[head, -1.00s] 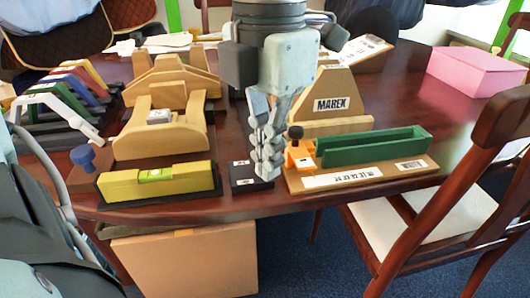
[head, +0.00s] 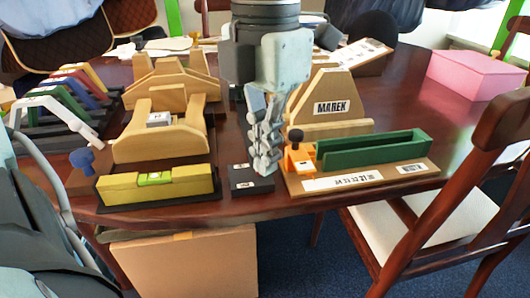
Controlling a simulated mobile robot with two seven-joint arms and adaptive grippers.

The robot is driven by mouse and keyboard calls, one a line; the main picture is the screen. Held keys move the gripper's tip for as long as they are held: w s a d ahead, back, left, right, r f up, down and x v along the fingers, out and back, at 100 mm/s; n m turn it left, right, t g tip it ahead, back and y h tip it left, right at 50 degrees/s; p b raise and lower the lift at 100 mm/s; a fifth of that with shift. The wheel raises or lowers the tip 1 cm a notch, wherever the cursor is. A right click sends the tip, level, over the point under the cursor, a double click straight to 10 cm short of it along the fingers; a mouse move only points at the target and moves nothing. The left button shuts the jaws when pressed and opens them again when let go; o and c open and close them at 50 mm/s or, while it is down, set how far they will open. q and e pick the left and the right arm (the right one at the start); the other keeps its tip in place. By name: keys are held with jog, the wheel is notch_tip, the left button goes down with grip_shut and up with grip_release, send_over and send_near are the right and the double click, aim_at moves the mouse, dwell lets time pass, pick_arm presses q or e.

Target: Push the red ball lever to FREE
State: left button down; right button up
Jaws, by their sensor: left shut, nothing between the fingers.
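My left gripper (head: 263,160) hangs pointing down over the table's front part, its fingers together and nothing held. Below and beside its fingertips is a small black box (head: 240,184) with white labels, partly covered by the fingers. I cannot tell whether the fingers touch it. No red ball lever can be made out; it may be hidden behind the gripper. The label words are too small to read. My right gripper is not in view.
Right of the gripper, a wooden board (head: 400,178) carries an orange clamp (head: 299,160) with a black knob and a green channel (head: 375,149). Left are a yellow level (head: 155,186), a blue knob (head: 82,157) and wooden saddles (head: 160,137). A pink box (head: 474,75) stands far right.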

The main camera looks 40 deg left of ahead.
pick_arm(q)
jog(key=shift+w+a, duration=0.7)
jog(key=shift+a, duration=0.2)
jog(key=shift+d, duration=0.1)
jog(key=shift+s+d+b, duration=0.35)
notch_tip(320, 180, up, 7)
jog(key=p, duration=0.4)
dwell(0.3)
dwell(0.5)
